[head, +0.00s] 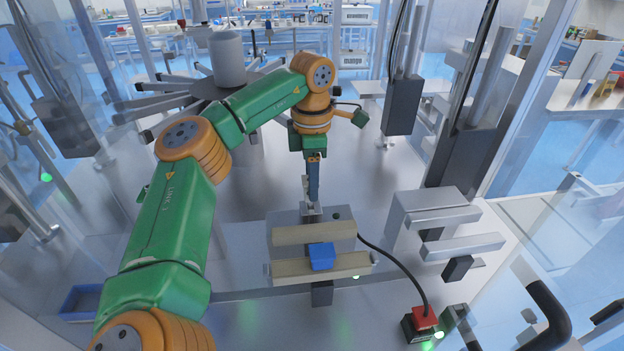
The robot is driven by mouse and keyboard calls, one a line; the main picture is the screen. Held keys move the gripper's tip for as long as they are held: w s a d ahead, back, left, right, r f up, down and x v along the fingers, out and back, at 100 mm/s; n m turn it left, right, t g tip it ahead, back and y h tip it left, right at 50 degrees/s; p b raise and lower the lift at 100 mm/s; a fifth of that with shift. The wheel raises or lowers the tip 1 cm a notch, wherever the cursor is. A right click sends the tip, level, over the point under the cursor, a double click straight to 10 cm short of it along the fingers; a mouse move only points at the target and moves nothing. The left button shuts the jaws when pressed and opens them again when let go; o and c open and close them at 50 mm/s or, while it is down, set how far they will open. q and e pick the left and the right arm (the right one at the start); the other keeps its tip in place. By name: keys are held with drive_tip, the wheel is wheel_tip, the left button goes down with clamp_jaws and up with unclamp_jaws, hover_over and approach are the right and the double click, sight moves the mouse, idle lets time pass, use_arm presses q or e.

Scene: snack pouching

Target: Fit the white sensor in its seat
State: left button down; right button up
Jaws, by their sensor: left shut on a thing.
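My left gripper (311,203) points straight down at the back edge of a grey fixture plate (285,220). It is shut on a small pale piece, which looks like the white sensor (312,212). The fingers and distance hide most of its shape. The piece is at or just above the plate's back edge; I cannot tell whether it touches. The seat itself cannot be made out clearly. My right gripper is out of view.
Two beige bars (290,236) and a blue block (321,256) stand in front of the gripper. A black cable (395,262) runs to a red-topped box (423,318). Grey brackets (440,215) stand to the right. A blue bin (80,300) lies at left.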

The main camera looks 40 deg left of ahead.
use_arm(q)
drive_tip(key=shift+f+b, duration=0.7)
drive_tip(key=shift+f, duration=0.5)
drive_tip(key=shift+c, duration=1.8)
unclamp_jaws()
drive_tip(key=shift+r, duration=0.1)
wheel_tip(320, 180, up, 7)
drive_tip(key=shift+r+p, duration=0.1)
drive_tip(key=shift+p, duration=0.5)
